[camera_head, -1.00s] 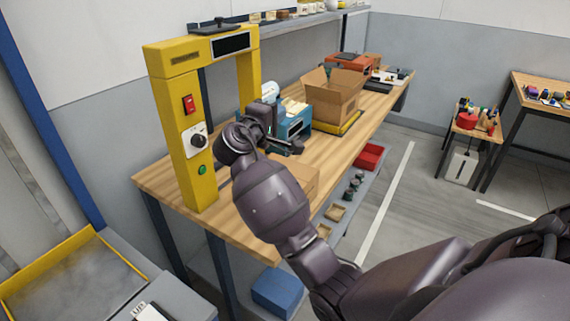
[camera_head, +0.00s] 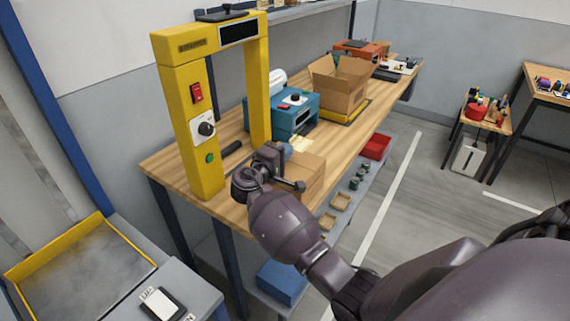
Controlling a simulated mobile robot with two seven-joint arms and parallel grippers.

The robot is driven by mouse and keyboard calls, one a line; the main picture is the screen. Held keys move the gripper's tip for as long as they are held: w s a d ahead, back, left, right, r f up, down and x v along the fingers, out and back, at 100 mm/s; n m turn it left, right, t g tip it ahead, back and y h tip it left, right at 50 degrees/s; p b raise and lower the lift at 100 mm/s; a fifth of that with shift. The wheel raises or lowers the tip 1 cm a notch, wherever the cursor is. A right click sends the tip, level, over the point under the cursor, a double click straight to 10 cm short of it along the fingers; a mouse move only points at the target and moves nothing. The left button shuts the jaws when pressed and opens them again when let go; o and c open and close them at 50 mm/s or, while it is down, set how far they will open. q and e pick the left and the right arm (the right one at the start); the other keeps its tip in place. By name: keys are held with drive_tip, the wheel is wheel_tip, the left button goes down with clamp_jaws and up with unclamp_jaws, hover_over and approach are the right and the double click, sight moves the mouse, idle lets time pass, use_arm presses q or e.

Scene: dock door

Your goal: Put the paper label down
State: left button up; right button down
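A small pale yellow paper label (camera_head: 301,145) shows just beyond my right gripper (camera_head: 283,152), above the far edge of a closed cardboard box (camera_head: 312,178). The label has kept its place beside the gripper, so it appears held. The fingertips are mostly hidden behind the wrist. The gripper is low over the front part of the wooden workbench (camera_head: 170,172), close to the box; I cannot tell whether it touches it. My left gripper is not in view.
A yellow arch (camera_head: 188,130) stands at the bench's left end, with a dark object (camera_head: 231,148) near it. A teal machine (camera_head: 290,112) stands behind. An open carton (camera_head: 340,90) is farther back. A red bin (camera_head: 376,147) sits on the lower shelf.

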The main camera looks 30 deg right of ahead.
drive_tip(key=shift+f, duration=2.25)
drive_tip(key=shift+f+b, duration=0.6)
drive_tip(key=shift+f, duration=0.05)
drive_tip(key=c, duration=1.8)
unclamp_jaws()
drive_tip(key=shift+c, duration=0.2)
drive_tip(key=o, duration=0.4)
drive_tip(key=shift+r, duration=0.1)
drive_tip(key=shift+o, duration=0.2)
drive_tip(key=shift+s, duration=0.1)
